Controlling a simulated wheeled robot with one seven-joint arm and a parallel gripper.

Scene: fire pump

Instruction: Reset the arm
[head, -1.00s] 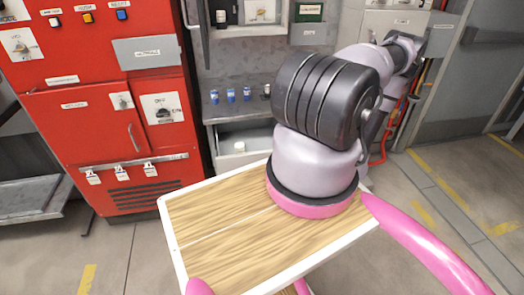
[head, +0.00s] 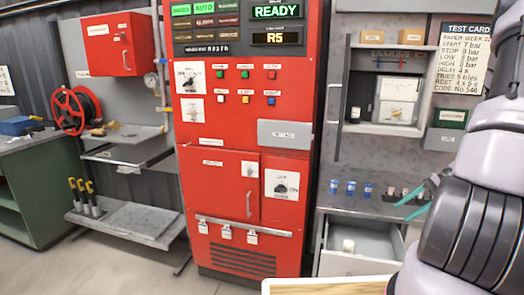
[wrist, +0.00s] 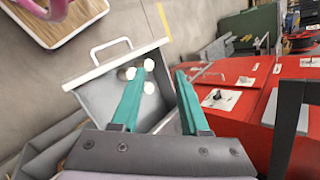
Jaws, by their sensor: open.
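My gripper (head: 402,211) has two teal fingers, which show at the right of the head view in front of the grey cabinet's counter. In the wrist view my gripper (wrist: 161,74) is open, with nothing between its fingers. The wrist view looks down past them to an open drawer (wrist: 100,97). My arm fills the right edge of the head view; its lilac and dark links hide part of the cabinet.
The open drawer (head: 340,264) juts out below the counter and holds several white cylinders (wrist: 149,87). Blue items (head: 350,188) stand on the counter. A red control cabinet (head: 228,165) stands left of it, showing READY and R5. Floor is clear at lower left.

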